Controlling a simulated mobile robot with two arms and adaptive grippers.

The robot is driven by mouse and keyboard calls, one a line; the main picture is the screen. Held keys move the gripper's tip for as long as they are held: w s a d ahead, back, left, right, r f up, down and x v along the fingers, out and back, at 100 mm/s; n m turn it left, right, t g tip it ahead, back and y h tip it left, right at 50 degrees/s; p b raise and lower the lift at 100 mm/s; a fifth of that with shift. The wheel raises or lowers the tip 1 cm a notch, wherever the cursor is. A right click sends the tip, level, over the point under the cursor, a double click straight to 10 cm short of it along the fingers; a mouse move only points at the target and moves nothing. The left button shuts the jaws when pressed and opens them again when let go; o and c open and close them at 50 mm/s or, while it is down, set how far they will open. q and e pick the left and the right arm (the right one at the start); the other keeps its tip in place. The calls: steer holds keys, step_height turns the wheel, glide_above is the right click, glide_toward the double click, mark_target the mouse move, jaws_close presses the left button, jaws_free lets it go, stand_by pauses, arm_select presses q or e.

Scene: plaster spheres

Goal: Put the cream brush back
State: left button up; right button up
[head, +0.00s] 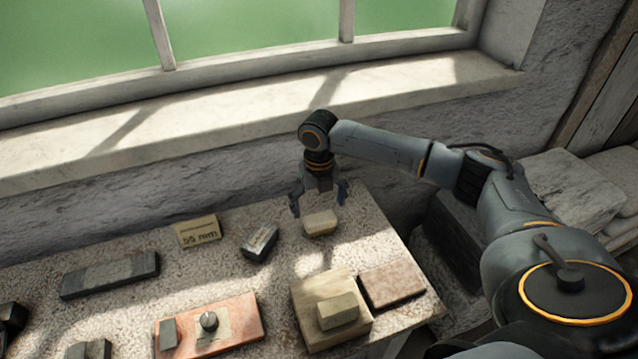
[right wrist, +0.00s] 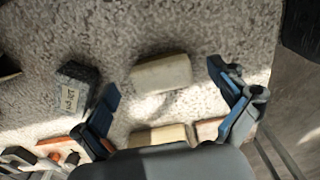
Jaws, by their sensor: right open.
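A small cream block, which I take for the cream brush (head: 320,223), lies near the back right of the stone-topped table (head: 215,270). No bristles can be made out. It also shows in the right wrist view (right wrist: 163,73), lying between and beyond my fingertips. My right gripper (head: 319,201) points down just above and behind the cream brush. Its fingers are spread wide, one towards each end of the brush, and nothing is held. My left gripper is not in view.
A "55 mm" card (head: 198,231) and a dark labelled block (head: 260,242) lie to the left. In front are a wooden block (head: 305,290) bearing a smaller block (head: 338,311), a reddish slab (head: 392,285) and an orange-pink board (head: 245,308). The windowsill (head: 240,105) rises behind.

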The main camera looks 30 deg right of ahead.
step_height(320, 180, up, 10)
steer(key=shift+w+d, duration=0.15)
steer(key=shift+w, duration=0.1)
stand_by(0.5)
